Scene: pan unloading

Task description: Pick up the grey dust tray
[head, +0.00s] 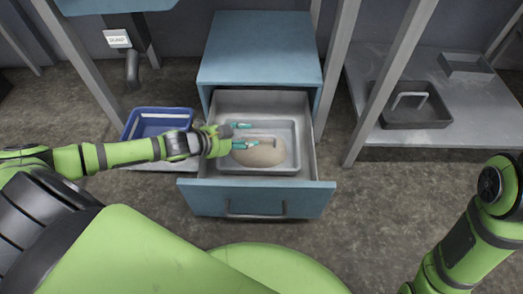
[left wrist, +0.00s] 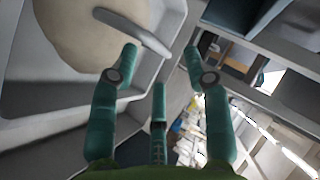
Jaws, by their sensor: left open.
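A light grey tray (head: 284,168) sits in the open drawer and holds a flat beige heap (head: 265,156). A grey bar-like handle (left wrist: 135,33) stands over the heap in the left wrist view. My left gripper (head: 241,136) is open and reaches over the tray from the left, with its teal fingers above the heap. The gripper hides part of the tray's left side. The right gripper is not in view.
The drawer's walls and blue front (head: 260,199) surround the tray. A blue bin (head: 158,112) stands left of the drawer. A dark grey tray with a handle (head: 417,122) rests on the right-hand shelf (head: 480,135). Grey posts (head: 385,85) stand between the cabinet and shelf.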

